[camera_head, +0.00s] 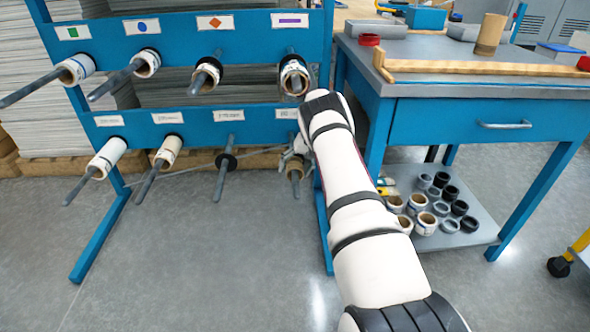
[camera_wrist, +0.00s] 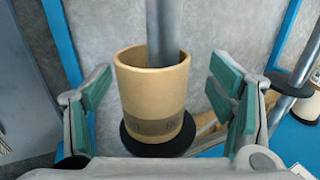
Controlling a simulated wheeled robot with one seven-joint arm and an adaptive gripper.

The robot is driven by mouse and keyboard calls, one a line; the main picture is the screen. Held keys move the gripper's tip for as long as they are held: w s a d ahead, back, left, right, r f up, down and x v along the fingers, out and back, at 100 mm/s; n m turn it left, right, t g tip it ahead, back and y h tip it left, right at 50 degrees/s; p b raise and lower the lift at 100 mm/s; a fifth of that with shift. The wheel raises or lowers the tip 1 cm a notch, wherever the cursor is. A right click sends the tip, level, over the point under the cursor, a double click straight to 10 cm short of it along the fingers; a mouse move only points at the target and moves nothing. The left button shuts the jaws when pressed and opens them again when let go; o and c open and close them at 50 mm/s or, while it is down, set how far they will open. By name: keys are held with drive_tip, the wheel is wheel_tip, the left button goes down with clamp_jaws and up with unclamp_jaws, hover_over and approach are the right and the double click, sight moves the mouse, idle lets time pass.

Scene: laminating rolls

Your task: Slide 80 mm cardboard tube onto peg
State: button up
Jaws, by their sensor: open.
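In the wrist view a plain brown cardboard tube (camera_wrist: 142,90) with a dark printed band is around a grey metal peg (camera_wrist: 164,25). Its far end is at a black round collar (camera_wrist: 160,148); I cannot tell if they touch fully. My gripper (camera_wrist: 160,80) is open, with a green-padded finger on each side of the tube and gaps visible on both sides. In the head view my gripper (camera_head: 293,150) is at the lower right peg (camera_head: 296,190) of the blue rack, and the tube (camera_head: 294,169) shows only partly behind it.
The blue rack (camera_head: 200,118) has several other pegs sticking out, most with rolls or collars. A neighbouring peg (camera_wrist: 303,62) is close on the right in the wrist view. A blue workbench (camera_head: 460,112) stands right of my arm, with rings and tubes on its lower shelf (camera_head: 468,238).

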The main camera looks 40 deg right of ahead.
drive_tip(key=v, duration=1.2)
